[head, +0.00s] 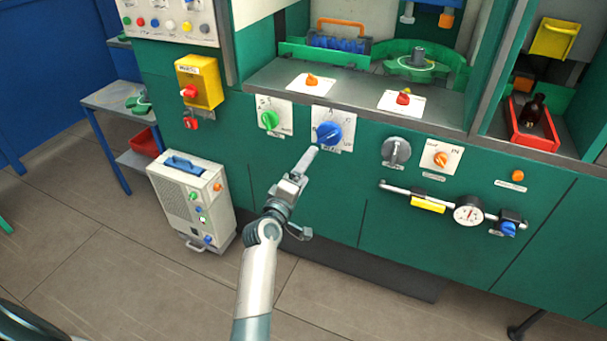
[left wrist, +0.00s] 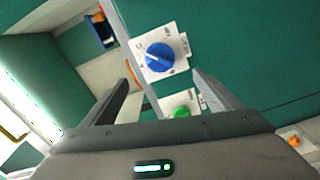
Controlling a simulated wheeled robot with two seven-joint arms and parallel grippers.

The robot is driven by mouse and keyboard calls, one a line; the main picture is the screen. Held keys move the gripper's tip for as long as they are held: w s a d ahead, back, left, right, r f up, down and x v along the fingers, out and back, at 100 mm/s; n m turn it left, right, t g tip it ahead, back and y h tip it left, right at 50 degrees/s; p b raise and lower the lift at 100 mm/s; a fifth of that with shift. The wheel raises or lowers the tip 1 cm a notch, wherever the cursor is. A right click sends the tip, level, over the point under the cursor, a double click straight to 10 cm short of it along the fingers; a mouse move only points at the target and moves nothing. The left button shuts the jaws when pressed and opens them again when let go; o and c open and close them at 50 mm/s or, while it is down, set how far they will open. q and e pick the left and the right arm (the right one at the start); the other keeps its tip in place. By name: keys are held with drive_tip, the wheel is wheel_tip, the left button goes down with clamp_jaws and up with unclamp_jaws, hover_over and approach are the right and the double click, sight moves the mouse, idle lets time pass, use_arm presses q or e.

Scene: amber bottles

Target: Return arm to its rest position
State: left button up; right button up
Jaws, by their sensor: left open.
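My left gripper (head: 304,165) reaches in from the bottom of the head view, in front of the green machine panel. Its tip is just below and left of the blue knob (head: 328,134), with a gap that is hard to judge. In the left wrist view, the jaws of the gripper (left wrist: 165,80) stand wide apart with nothing between them. The blue knob (left wrist: 159,57) on its white plate shows ahead of the jaws. The green knob (left wrist: 181,112) is partly hidden behind the gripper body. My right gripper is not in view.
The panel also carries a green knob (head: 269,120), a grey knob (head: 396,150) and a rail with a gauge (head: 468,213). A brown bottle (head: 533,110) stands in a red bin (head: 530,140) at right. A white unit (head: 192,200) stands left. The floor in front is clear.

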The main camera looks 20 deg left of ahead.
use_arm(q)
drive_tip(key=shift+s, duration=0.65)
drive_tip(key=s+d+f+m+g, duration=0.25)
drive_tip(key=s+f, duration=0.25)
drive_tip(key=f, duration=0.7)
drive_tip(key=s+d+f+m+g, duration=0.25)
drive_tip(key=s+f, duration=0.25)
drive_tip(key=f, duration=0.8)
drive_tip(key=s+d+f+m+g, duration=0.2)
drive_tip(key=s+f+m, duration=0.25)
drive_tip(key=f, duration=0.75)
drive_tip(key=s+f+m+g, duration=0.2)
drive_tip(key=s+f, duration=0.5)
drive_tip(key=s, duration=0.4)
drive_tip(key=s+f+m+g, duration=0.1)
drive_tip(key=s+f+m, duration=0.2)
drive_tip(key=s+f, duration=0.4)
drive_tip(key=s+f+m+g, duration=0.2)
drive_tip(key=s+f, duration=0.5)
drive_tip(key=s, duration=0.8)
drive_tip(key=shift+s+f+m+g+h, duration=0.3)
drive_tip(key=shift+f+m+h, duration=0.1)
drive_tip(key=shift+m, duration=0.15)
drive_tip(key=shift+a, duration=0.1)
